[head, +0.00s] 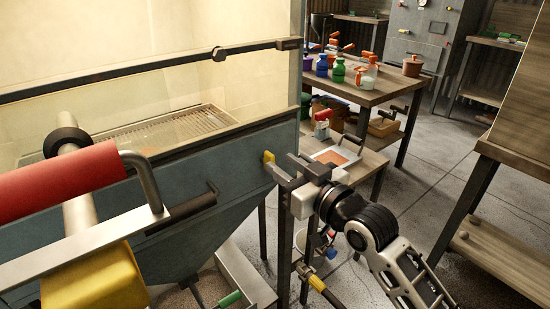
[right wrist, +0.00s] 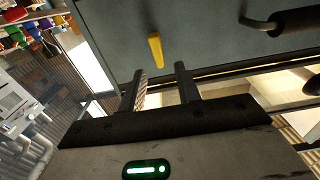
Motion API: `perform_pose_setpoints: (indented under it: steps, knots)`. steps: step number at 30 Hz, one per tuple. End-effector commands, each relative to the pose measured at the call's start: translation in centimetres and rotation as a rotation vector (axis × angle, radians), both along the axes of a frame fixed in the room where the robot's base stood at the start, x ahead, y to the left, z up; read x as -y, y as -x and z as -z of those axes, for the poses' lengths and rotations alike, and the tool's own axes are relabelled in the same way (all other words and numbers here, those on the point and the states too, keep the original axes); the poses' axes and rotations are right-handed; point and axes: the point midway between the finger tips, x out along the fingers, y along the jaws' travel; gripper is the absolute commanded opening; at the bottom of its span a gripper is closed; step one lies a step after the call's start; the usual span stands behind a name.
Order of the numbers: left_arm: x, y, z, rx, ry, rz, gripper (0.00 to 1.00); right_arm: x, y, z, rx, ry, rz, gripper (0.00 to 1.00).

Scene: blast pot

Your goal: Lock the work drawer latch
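The yellow latch (head: 268,156) is on the right end of the blue-grey front panel (head: 235,165) in the head view. It also shows as a short yellow bar (right wrist: 155,50) in the right wrist view, nearly upright in the picture. A black bar handle (head: 192,207) is on the same panel, to the left of the latch. My right gripper (head: 284,166) is just right of the latch. In the right wrist view its two fingers (right wrist: 161,72) are apart with nothing between them, and the latch is beyond the tips, apparently not touched. My left gripper is not in view.
A red grip on a metal bracket (head: 70,180) and a yellow block (head: 95,283) fill the near left. A work table (head: 375,90) with coloured bottles stands behind my right arm. Another wooden table (head: 520,150) is at the right. Open floor (head: 430,170) lies between them.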

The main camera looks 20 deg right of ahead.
Motion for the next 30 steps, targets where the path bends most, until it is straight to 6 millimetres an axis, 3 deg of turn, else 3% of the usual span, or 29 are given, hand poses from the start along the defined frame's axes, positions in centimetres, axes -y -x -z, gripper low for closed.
perform_pose_setpoints:
  steps: [7,18,22,30]
  knots:
    - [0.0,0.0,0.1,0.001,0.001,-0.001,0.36,-1.1,-3.0,0.0,0.000,0.000,0.000,0.33]
    - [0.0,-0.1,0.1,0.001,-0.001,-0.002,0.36,-1.3,-3.4,0.0,-0.001,0.000,0.000,0.33]
    - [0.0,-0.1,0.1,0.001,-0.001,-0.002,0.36,-1.3,-3.4,0.0,-0.001,0.000,0.000,0.00]
    - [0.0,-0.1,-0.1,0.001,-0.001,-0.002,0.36,-1.2,-3.4,0.0,-0.003,-0.006,0.000,0.00]
